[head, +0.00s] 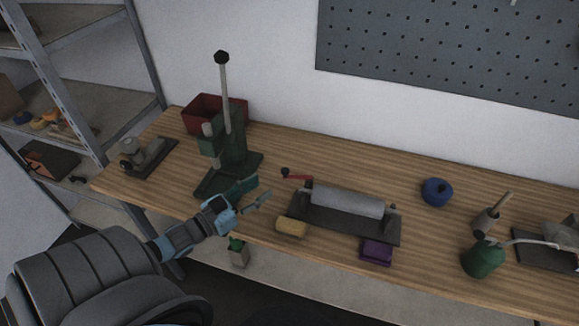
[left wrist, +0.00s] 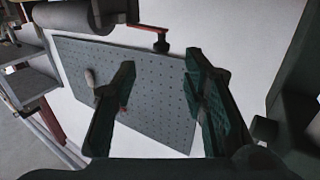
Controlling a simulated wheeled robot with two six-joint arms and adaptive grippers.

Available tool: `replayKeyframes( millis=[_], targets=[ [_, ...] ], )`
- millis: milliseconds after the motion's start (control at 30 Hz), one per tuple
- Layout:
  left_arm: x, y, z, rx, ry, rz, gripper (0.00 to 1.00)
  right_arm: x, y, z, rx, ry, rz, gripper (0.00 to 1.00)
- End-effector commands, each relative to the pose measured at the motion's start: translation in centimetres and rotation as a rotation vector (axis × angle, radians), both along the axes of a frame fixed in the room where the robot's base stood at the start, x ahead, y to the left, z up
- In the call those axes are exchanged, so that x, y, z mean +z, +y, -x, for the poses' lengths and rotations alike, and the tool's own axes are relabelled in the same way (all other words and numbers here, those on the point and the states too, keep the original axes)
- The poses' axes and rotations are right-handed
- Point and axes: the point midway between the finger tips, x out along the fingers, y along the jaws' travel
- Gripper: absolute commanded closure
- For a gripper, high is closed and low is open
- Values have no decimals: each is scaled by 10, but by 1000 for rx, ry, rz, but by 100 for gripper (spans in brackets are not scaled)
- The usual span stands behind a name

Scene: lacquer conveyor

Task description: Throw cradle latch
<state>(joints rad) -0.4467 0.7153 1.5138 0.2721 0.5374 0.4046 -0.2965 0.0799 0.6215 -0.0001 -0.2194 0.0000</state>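A grey roller (head: 347,201) lies in a dark cradle (head: 345,223) on the wooden bench. A red lever with a dark knob (head: 296,177) sticks out to the left from the cradle's left end; I take it to be the latch. In the left wrist view, the red lever (left wrist: 147,29) hangs at the top with its knob between the fingertips in the picture, apart from both. My left gripper (head: 256,193) is open and empty, to the left of the lever. In the left wrist view its two fingers (left wrist: 160,62) are wide apart. My right gripper is not in view.
A green press (head: 232,150) with a tall lever stands just behind my left gripper, with a red bin (head: 203,112) behind it. A blue round object (head: 436,192) and a green can (head: 483,258) stand right.

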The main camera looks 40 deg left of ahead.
Motion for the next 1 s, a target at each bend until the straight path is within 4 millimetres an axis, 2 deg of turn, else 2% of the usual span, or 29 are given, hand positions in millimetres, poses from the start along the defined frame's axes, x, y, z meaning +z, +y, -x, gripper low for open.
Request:
replayKeyframes(
  millis=[33,133,300,500,767,1000],
  targets=[
    [-4,-2,-14,2,-7,1,60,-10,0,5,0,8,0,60],
    [-5,-7,-44,4,-6,1,60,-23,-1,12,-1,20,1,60],
    [-2,-14,-84,5,-4,1,60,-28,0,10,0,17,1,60],
    [-1,-19,-103,1,0,1,60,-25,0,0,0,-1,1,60],
    [-1,-20,-104,0,1,1,60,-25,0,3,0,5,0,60],
    [-1,-20,-104,0,1,0,99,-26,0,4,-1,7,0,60]
  ],
)
